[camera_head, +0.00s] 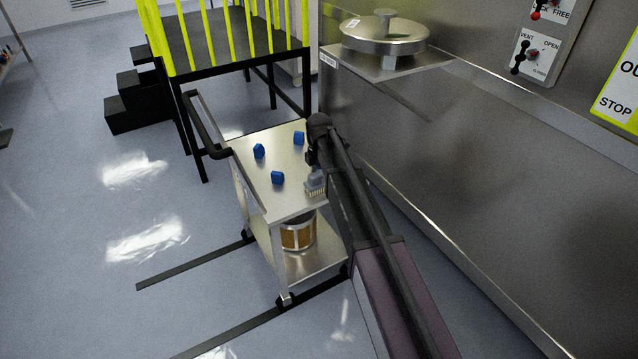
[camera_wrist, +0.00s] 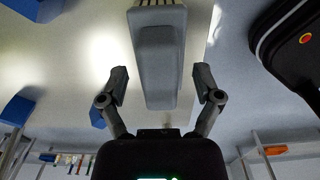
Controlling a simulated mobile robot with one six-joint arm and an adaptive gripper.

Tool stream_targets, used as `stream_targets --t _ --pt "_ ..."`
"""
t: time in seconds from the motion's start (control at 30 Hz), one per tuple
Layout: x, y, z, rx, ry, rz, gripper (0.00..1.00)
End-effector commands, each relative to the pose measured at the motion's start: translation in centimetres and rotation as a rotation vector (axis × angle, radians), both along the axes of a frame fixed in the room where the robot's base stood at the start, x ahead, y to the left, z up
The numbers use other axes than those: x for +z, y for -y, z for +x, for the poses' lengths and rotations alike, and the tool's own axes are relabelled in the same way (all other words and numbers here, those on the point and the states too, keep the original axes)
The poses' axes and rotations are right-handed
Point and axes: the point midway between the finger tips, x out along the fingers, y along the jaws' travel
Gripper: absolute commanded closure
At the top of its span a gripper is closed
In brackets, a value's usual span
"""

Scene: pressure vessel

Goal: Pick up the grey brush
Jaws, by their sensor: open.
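The grey brush (camera_head: 315,183) lies on the top of a steel cart (camera_head: 283,207), at its right edge beside my arm. It has a blocky grey body and pale bristles. In the wrist view the grey brush (camera_wrist: 158,60) fills the upper middle, its long body running toward my gripper. My gripper (camera_wrist: 160,88) is open, with one finger on each side of the brush's near end. A gap shows between each finger and the brush, and nothing is held. In the head view the fingers are hidden by my arm.
Several blue blocks (camera_head: 277,177) sit on the cart top left of the brush. A round container (camera_head: 297,234) stands on the lower shelf. A steel vessel wall (camera_head: 480,160) is close on the right. A platform with yellow rails (camera_head: 230,40) stands behind.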

Motion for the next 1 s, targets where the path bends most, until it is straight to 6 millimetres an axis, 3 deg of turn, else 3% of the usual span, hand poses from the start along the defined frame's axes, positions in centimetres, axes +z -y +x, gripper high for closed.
stream_targets --t 0.17,0.4,0.47,1.0 --pt "0.00 0.02 0.00 0.000 0.000 0.000 0.17" --pt "0.00 0.04 0.00 0.000 0.000 0.000 0.85" --pt "-0.01 0.04 0.00 0.000 0.000 0.000 1.00" --pt "0.49 0.07 0.02 -0.001 0.000 0.000 1.00"
